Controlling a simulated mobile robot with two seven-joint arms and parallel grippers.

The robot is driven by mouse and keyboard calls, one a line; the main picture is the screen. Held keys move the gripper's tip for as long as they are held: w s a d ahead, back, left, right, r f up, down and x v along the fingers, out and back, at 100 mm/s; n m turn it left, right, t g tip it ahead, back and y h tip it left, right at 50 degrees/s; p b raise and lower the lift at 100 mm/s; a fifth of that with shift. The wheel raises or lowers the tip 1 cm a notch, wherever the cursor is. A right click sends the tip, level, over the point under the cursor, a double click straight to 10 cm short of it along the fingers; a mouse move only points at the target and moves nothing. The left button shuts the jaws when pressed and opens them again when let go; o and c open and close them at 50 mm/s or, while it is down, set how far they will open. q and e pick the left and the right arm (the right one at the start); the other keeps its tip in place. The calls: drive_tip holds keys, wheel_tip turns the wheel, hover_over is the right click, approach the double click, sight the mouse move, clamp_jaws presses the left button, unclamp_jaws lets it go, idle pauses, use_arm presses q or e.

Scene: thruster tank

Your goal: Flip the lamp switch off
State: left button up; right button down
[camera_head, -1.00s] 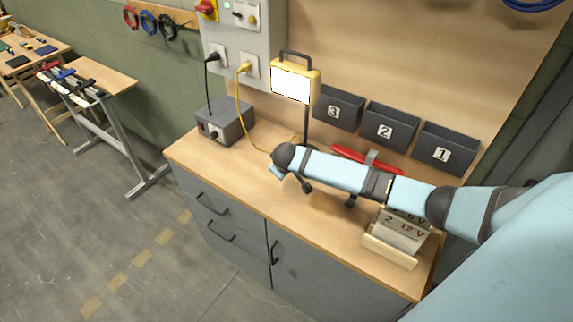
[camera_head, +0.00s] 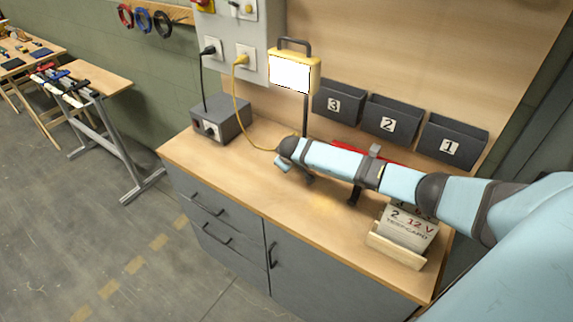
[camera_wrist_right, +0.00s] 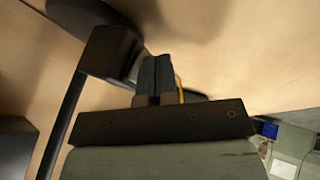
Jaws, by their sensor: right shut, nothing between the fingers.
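The yellow lamp (camera_head: 293,72) stands at the back of the workbench on a dark pole, and its panel glows white. My right arm reaches in from the right, its wrist in front of the pole's lower part; it hides the lamp's foot in the head view. In the right wrist view the dark lamp pole (camera_wrist_right: 62,125) and round base (camera_wrist_right: 92,12) show at left, with a dark box (camera_wrist_right: 110,52) beside them. My right gripper (camera_wrist_right: 155,62) is shut and empty, close to that box; I cannot tell whether they touch. No switch lever is clearly visible. My left gripper is out of view.
A grey box (camera_head: 222,120) with a knob stands at the bench's left, below the wall panel (camera_head: 262,40). A yellow cable (camera_head: 240,100) runs down towards the lamp. Numbered bins (camera_head: 388,125) line the back. A wooden holder (camera_head: 395,250) with a labelled block sits at right.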

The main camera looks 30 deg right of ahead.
drive_tip(key=shift+f, duration=0.1)
drive_tip(key=shift+d+h, duration=0.15)
drive_tip(key=shift+h, duration=0.15)
drive_tip(key=shift+r+p, duration=0.9)
